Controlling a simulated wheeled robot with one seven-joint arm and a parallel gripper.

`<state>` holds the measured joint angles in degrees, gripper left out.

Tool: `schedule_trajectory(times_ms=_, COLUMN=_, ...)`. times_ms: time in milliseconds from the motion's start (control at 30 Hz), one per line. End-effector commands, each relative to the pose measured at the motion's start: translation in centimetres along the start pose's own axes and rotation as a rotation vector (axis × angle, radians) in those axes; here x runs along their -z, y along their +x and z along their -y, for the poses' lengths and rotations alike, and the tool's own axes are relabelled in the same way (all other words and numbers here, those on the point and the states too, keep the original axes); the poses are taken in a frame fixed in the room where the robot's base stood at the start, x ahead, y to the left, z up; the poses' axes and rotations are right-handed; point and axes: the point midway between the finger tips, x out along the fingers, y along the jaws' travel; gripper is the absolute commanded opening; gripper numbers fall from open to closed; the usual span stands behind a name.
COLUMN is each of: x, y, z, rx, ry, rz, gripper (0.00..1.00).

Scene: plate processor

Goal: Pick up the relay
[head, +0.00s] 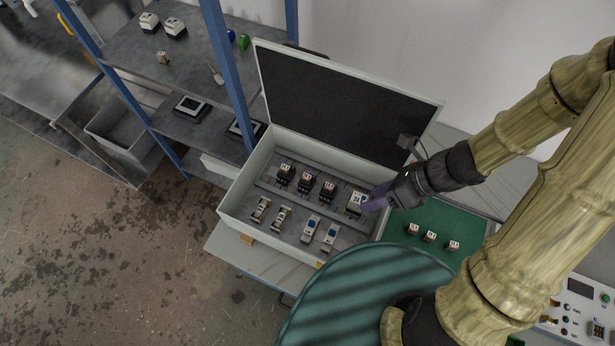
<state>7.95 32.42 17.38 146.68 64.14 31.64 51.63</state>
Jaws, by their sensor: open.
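My gripper (375,203) is at the right end of an open grey enclosure box (228,211), with its purple fingertips right beside a larger light-grey and dark module (355,203) in the upper row. The gripper is open; whether its fingers touch or straddle this module cannot be told. Several dark, orange-marked modules (307,184) stand to its left in the same row. Small white-topped, orange-brown components (413,229) stand on a green mat (400,250) right of the box. Which of these is the relay is not clear from labels, too small to read.
The box's raised lid (335,100) stands behind the gripper. A front row holds terminal-like parts (260,209) and blue-marked modules (310,228). A blue-post shelf (225,65) stands at left. A control panel (580,310) is at lower right. Floor at lower left is clear.

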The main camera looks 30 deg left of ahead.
Motion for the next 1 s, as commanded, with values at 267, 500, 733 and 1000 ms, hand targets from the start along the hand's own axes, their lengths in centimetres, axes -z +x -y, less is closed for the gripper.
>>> schedule_trajectory(times_ms=267, x=-3.3, y=3.1, z=-0.6, rx=-0.142, ry=0.640, rz=0.181, gripper=0.49)
schedule_trajectory(times_ms=500, x=-5.8, y=5.1, z=0.0, rx=-0.286, ry=1.201, rz=0.297, gripper=0.49)
schedule_trajectory(times_ms=733, x=-7.5, y=6.7, z=1.2, rx=-0.441, ry=1.745, rz=0.374, gripper=0.49)
schedule_trajectory(times_ms=1000, x=-8.2, y=8.6, z=3.0, rx=-0.635, ry=2.380, rz=0.423, gripper=0.49)
